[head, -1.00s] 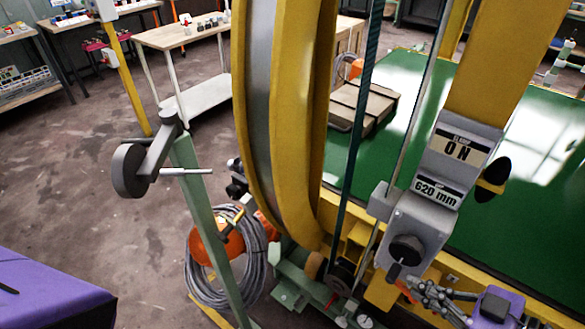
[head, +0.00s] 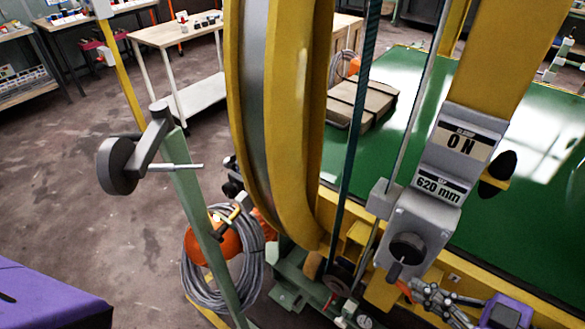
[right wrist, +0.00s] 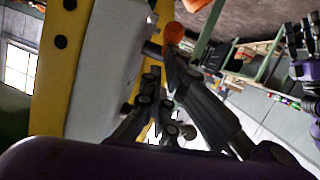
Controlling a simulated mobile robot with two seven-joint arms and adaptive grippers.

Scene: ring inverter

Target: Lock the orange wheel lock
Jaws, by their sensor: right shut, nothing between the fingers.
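A small orange piece (head: 405,290), likely the orange lock, shows beside the grey clamp box, below its dark knob (head: 407,248). In the right wrist view an orange round end (right wrist: 173,33) sits just beyond my fingertips. My right gripper (head: 418,289) comes in from the lower right, its fingers shut and empty, with the tips close to the orange piece. I cannot tell whether they touch it. It also shows in the right wrist view (right wrist: 172,65). My left gripper (right wrist: 300,42) seems to show at the right edge there, too cut off to judge its jaws.
A tall yellow ring (head: 300,130) stands in the middle. A green post (head: 195,200) with a crank (head: 120,165) and a cable coil (head: 245,270) stand left of it. A yellow column bears the clamp box (head: 440,185).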

